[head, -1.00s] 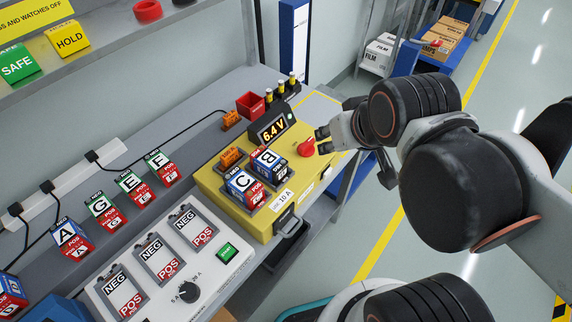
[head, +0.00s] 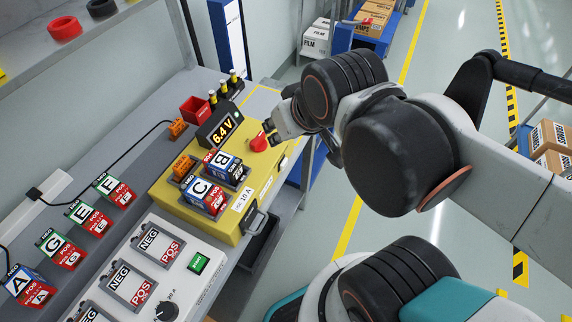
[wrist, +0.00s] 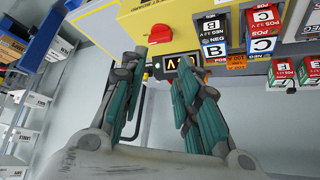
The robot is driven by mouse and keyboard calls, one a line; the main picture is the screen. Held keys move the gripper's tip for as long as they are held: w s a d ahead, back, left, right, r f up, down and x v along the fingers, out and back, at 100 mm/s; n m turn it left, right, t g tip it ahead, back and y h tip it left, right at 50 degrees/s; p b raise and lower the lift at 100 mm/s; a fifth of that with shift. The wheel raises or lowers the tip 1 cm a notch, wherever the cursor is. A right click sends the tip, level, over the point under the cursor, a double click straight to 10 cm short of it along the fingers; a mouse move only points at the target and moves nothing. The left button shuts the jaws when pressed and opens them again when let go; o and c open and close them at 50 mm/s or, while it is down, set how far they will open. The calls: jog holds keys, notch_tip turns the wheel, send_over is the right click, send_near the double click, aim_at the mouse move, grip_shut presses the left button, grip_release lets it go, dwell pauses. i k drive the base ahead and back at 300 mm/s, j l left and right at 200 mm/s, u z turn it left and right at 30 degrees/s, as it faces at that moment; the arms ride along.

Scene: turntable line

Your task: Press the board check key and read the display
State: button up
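The yellow test board (head: 212,222) stands on the bench with batteries C (head: 206,194) and B (head: 229,168) in it. Its black display (head: 222,132) reads 6.4 V in amber. In the wrist view the display (wrist: 172,64) shows upside down, partly hidden behind my fingers. A red knob (head: 259,143) sits on the board's far right part; it also shows in the wrist view (wrist: 162,34). My gripper (wrist: 167,72) is open and empty, its fingers apart. In the head view my gripper (head: 271,131) is close beside the red knob; contact cannot be told. No key labelled board check is readable.
A grey charger (head: 180,252) with a green button (head: 198,263) is nearer me. Several batteries stand along the bench at left. A red bin (head: 195,110) and yellow-topped posts (head: 223,85) are behind the display.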

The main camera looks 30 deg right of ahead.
aim_at(285, 162)
jog(key=k+j+z, duration=0.25)
jog(key=j+z, duration=0.15)
jog(key=k+j+z, duration=0.8)
jog(key=i+j, duration=0.1)
